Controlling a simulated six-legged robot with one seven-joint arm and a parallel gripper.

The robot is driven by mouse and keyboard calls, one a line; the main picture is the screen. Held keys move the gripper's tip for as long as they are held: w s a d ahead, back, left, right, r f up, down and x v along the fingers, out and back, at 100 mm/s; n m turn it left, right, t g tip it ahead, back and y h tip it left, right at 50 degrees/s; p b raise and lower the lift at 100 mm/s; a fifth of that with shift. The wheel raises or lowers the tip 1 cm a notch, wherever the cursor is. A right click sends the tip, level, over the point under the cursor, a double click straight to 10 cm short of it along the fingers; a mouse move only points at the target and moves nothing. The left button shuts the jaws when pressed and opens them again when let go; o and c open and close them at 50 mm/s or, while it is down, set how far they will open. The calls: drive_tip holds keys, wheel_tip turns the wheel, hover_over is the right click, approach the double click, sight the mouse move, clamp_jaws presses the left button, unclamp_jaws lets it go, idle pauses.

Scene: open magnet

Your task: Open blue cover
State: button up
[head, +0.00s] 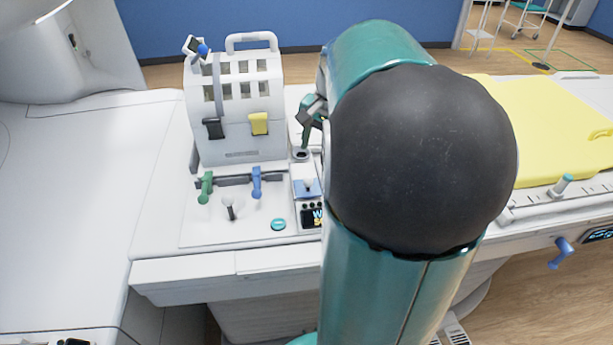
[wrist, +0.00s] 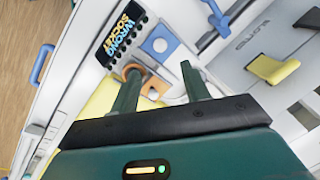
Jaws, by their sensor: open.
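In the wrist view the blue cover (wrist: 151,49) is a blue square around a pale disc, beside the display (wrist: 123,36), which reads "WRONG SOCKET". My gripper (wrist: 160,69) is open and empty, its two fingers apart. The fingertips appear just below the cover in that view; I cannot tell whether they touch anything. In the head view my gripper (head: 308,120) is above and behind the cover, partly hidden by my arm.
A white box with a handle (head: 215,130) stands behind the panel, with a yellow switch (head: 259,123). Green (head: 205,188) and blue (head: 256,182) levers, a small joystick (head: 229,207) and a teal button (head: 278,224) are left of the cover. A yellow pad (head: 545,130) lies right.

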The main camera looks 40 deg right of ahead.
sight(309, 178)
drive_tip(key=f, duration=0.3)
drive_tip(key=w+f, duration=0.1)
drive_tip(key=f, duration=0.3)
drive_tip(key=w+f, duration=0.1)
drive_tip(key=f, duration=0.3)
drive_tip(key=shift+a, duration=0.35)
